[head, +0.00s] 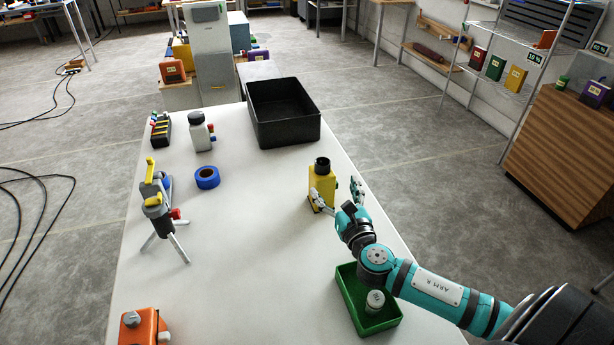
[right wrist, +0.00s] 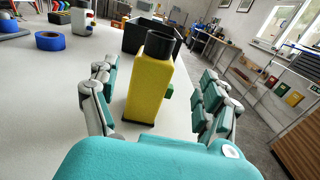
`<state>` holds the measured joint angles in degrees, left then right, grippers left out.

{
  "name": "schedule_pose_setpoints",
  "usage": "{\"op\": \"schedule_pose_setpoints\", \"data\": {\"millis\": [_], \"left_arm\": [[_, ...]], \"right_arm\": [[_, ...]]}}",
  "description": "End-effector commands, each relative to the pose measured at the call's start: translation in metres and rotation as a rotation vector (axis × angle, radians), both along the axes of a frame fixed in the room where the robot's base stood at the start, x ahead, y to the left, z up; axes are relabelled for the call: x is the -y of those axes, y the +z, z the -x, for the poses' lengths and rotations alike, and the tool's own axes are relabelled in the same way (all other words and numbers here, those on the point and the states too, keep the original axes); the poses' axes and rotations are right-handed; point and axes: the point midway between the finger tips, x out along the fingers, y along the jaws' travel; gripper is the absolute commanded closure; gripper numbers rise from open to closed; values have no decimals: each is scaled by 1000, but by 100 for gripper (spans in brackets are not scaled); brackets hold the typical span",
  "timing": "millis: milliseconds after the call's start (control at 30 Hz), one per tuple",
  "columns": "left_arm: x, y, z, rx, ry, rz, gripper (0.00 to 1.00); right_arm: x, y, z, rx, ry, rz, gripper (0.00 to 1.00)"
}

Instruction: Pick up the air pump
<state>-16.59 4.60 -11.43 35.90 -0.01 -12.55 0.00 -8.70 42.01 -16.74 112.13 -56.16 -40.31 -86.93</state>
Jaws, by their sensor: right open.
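The air pump appears to be the upright yellow box-shaped body with a black round top (head: 321,184), standing on the right side of the white table. It also shows in the right wrist view (right wrist: 150,92), with a small green part on its right side. My right gripper (head: 338,196) is open, its fingers pointing at the yellow body. In the right wrist view, the fingers (right wrist: 158,84) spread to the left and right of it, with no clear contact. My left gripper is not in view.
A green tray (head: 345,290) holding a white container (head: 375,301) lies near my right arm. A black bin (head: 284,138) stands at the table's far end. Blue tape (head: 207,177), a white bottle (head: 198,134) and a small tripod device (head: 158,211) stand left. The table's middle is clear.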

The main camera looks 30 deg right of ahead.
Motion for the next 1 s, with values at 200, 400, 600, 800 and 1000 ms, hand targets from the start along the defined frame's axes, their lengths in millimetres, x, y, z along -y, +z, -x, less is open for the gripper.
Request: {"op": "schedule_pose_setpoints", "data": {"millis": [200, 400, 600, 800, 1000], "left_arm": [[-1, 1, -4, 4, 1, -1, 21], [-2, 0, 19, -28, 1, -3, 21], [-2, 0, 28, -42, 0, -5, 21], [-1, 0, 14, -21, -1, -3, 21], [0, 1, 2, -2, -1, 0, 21]], "right_arm": [[3, 0, -14, 1, -1, 1, 19], [7, -4, -37, 1, -1, -2, 19], [12, -8, -66, 0, -2, 0, 19], [14, -9, -74, -2, 0, 0, 19], [14, -9, -74, -2, 0, 1, 27]]}}
